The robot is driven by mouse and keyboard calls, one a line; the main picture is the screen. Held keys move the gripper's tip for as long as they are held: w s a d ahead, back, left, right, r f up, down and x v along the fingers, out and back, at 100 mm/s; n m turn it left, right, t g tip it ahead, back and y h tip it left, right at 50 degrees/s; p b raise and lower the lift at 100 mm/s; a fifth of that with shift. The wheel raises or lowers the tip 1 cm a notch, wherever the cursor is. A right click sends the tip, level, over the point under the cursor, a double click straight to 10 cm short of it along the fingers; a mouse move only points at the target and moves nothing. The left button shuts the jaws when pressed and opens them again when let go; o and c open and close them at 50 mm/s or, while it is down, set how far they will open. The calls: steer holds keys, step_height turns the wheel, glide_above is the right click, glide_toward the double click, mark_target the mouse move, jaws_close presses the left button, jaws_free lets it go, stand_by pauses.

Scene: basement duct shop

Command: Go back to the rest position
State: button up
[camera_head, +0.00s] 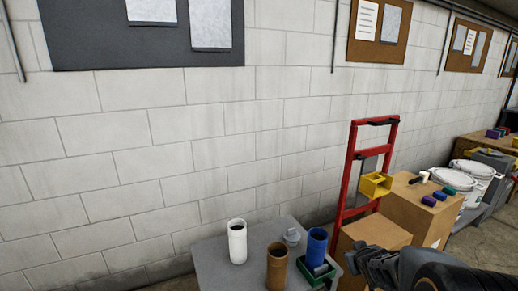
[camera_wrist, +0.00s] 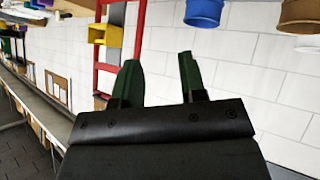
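My gripper (camera_head: 362,260) shows at the lower right of the head view, in front of the cardboard boxes and to the right of the grey table. In the wrist view my gripper (camera_wrist: 160,75) has its two green fingers standing apart, with only white wall seen between them. It is open and empty. It touches nothing that I can see.
A grey table (camera_head: 215,270) holds a white cup (camera_head: 237,241), a brown cup (camera_head: 277,266), a blue cup (camera_head: 316,246) and a green tray (camera_head: 303,273). A red hand truck (camera_head: 347,185), a yellow bin (camera_head: 375,185) and cardboard boxes (camera_head: 415,212) stand right of it.

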steer(key=s+a+r+g+y+p, duration=0.1)
steer(key=s+a+r+g+p, duration=0.2)
steer(key=s+a+r, duration=0.4)
steer(key=s+a+r+m+g+y+p, duration=0.1)
steer(key=s+a+r+g+p, duration=0.2)
steer(key=s+r, duration=0.6)
steer(key=s+a+p, duration=0.2)
steer(key=s+a, duration=0.1)
steer(key=shift+s+a+r+m+g+y+p, duration=0.15)
steer(key=shift+s+a+m+g+y+p, duration=0.15)
steer(key=shift+a+p, duration=0.1)
